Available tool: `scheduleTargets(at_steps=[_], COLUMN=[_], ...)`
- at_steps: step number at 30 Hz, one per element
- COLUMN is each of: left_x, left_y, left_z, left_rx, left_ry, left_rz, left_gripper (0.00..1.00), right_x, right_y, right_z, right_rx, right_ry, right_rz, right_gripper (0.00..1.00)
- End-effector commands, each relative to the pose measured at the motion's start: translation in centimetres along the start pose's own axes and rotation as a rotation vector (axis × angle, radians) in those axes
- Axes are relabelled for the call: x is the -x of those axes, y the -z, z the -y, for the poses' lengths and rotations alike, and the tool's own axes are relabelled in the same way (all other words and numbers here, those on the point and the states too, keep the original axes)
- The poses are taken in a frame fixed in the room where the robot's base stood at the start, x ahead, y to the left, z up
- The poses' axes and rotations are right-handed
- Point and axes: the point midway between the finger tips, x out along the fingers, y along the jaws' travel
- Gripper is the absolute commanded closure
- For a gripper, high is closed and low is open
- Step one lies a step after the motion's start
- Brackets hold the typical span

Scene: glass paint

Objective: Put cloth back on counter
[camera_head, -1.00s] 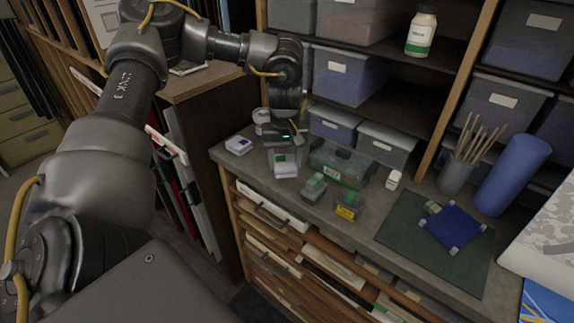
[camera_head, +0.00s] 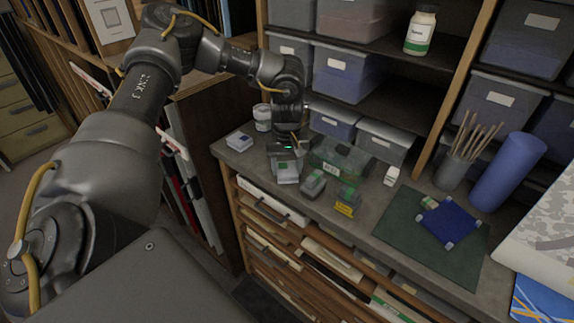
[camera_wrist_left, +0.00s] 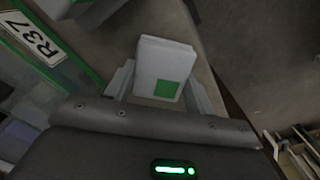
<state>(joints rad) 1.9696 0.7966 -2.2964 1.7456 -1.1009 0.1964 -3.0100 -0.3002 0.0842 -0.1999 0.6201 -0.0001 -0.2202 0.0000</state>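A white, block-shaped folded cloth (camera_head: 287,173) with a green square on it is near the counter's front left edge. It also shows in the left wrist view (camera_wrist_left: 165,68), between the two fingers. My left gripper (camera_head: 286,156) points down and is shut on this cloth. The wrist view shows a finger against each side of it. I cannot tell whether its underside touches the counter (camera_head: 385,190). My right gripper is not in view.
A similar white block with a blue square (camera_head: 239,141) lies to the left. A clear green-lidded box (camera_head: 338,157) and small containers (camera_head: 313,186) stand close on the right. The counter's front edge is near.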

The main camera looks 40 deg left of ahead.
Motion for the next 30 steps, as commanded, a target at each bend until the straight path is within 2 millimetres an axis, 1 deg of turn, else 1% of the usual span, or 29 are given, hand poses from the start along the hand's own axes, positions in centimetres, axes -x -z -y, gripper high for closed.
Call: scheduleTargets(at_steps=[1, 5, 13, 15, 17, 20, 24, 30], left_x=[0.0, 0.0, 0.1, 0.5, 0.9, 2.4, 5.5, 9.7], left_y=[0.0, 0.0, 0.0, 0.0, 0.1, 0.1, 0.1, 0.1], left_z=[0.0, 0.0, 0.0, 0.0, -0.1, -0.1, -0.1, -0.1], left_rx=[0.0, 0.0, 0.0, 0.0, -0.001, -0.001, 0.0, 0.0], left_ry=[0.0, 0.0, 0.0, -0.001, -0.003, -0.005, -0.005, -0.002], left_rz=[0.0, 0.0, 0.0, 0.0, -0.002, -0.003, -0.005, -0.005], left_gripper=[0.41, 0.24, 0.24, 0.24, 0.24, 0.24, 0.24, 0.24], right_x=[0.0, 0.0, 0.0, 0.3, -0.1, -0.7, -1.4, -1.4], right_y=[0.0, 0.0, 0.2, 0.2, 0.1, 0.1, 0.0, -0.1], right_z=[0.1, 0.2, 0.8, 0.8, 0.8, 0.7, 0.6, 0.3], right_rx=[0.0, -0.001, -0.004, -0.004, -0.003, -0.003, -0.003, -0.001], right_ry=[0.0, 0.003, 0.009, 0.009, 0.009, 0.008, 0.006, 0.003], right_rz=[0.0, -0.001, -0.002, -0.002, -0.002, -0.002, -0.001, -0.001], right_gripper=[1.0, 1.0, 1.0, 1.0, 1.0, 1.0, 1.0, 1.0])
